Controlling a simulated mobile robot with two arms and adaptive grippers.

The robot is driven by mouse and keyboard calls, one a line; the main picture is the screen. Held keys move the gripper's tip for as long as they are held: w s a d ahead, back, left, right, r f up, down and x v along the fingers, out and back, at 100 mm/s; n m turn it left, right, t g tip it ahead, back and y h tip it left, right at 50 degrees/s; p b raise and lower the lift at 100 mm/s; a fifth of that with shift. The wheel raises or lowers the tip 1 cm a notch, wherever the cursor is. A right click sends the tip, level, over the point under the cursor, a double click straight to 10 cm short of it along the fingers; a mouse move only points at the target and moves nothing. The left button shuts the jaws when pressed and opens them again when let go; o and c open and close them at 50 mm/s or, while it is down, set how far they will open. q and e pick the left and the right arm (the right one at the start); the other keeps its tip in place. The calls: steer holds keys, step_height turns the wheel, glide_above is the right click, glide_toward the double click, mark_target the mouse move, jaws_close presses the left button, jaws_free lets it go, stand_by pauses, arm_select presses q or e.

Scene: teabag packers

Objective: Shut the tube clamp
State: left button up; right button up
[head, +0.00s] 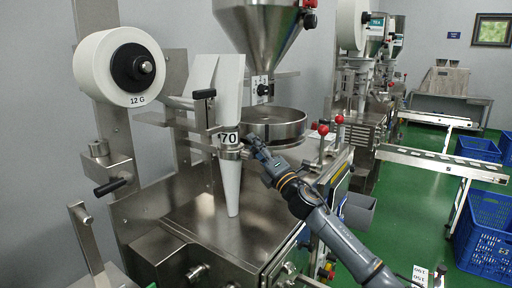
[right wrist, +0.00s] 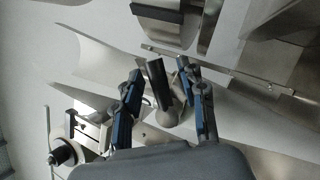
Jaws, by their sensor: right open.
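A white forming tube (head: 229,184) marked 70 hangs at the front of the nearest steel machine. A metal collar with a lever holds it at the label, and my right gripper (head: 250,146) is right beside this collar, on its right. In the right wrist view my right gripper (right wrist: 160,74) is open, with a dark clamp lever (right wrist: 157,84) on a grey round pivot between its blue-padded fingers. I cannot tell whether the fingers touch the lever. The clamp itself is mostly hidden by the gripper in the head view. My left gripper is not in view.
A white roll (head: 103,66) marked 12 G sits at the upper left. A steel hopper (head: 262,35) stands above a round pan (head: 272,125) close behind the gripper. Blue crates (head: 487,235) stand at the right.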

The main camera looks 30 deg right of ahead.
jaws_close()
